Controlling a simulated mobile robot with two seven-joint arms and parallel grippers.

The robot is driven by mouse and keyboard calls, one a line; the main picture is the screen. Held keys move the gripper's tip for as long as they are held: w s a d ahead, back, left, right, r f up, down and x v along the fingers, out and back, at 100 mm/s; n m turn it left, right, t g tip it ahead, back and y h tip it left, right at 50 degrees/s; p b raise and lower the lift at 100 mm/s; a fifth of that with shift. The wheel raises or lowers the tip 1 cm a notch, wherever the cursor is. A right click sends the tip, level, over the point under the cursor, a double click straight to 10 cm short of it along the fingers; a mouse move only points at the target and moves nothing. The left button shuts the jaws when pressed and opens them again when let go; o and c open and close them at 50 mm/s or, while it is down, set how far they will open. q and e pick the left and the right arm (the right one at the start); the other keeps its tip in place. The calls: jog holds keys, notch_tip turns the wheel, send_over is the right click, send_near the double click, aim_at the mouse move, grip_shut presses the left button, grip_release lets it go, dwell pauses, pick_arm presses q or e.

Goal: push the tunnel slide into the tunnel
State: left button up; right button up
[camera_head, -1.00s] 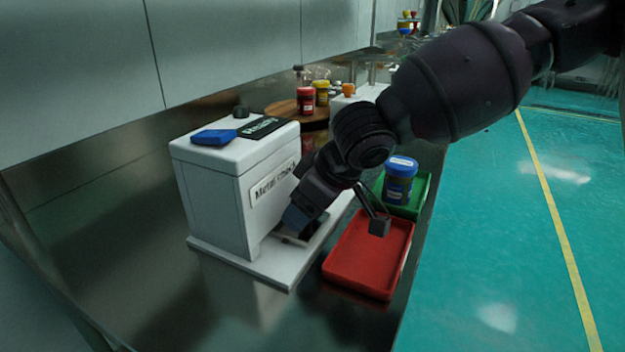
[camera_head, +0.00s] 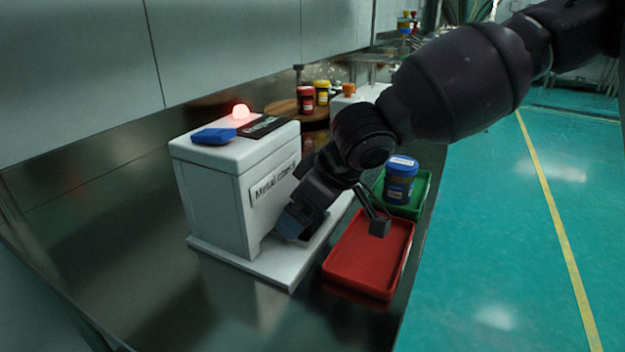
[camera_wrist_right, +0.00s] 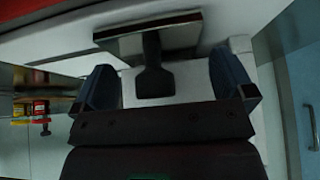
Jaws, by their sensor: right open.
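The white metal checker (camera_head: 215,205) stands on the bench on a flat white base, with the tunnel low on its front side. My right gripper (camera_head: 290,222) is low at the tunnel mouth, over the base. The right wrist view shows the tunnel slide (camera_wrist_right: 120,42), a grey plate with a dark handle. The handle lies between the spread fingers of my right gripper (camera_wrist_right: 165,80), which is open. I cannot tell whether a finger touches it. In the head view my gripper hides the slide and most of the tunnel mouth. My left gripper is not in view.
A lamp (camera_head: 240,111) on top of the checker glows red, near a blue piece (camera_head: 213,136). A red tray (camera_head: 360,270) is beside the base, with a green tray (camera_head: 421,192) and a blue-lidded jar (camera_head: 399,180) behind. Jars stand on a round wooden board (camera_head: 283,109).

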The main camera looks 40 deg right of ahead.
jog(key=shift+f, duration=0.15)
jog(key=p+v, duration=0.3)
jog(key=v, duration=0.1)
jog(key=shift+w+a+r, duration=0.1)
jog(key=shift+a+r, duration=0.05)
jog(key=shift+r, duration=0.15)
pick_arm(q)
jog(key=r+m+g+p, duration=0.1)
jog(key=p, duration=0.2)
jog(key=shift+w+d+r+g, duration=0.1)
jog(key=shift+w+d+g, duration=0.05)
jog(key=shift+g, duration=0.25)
pick_arm(e)
jog(key=v, duration=0.5)
jog(key=shift+f, duration=0.15)
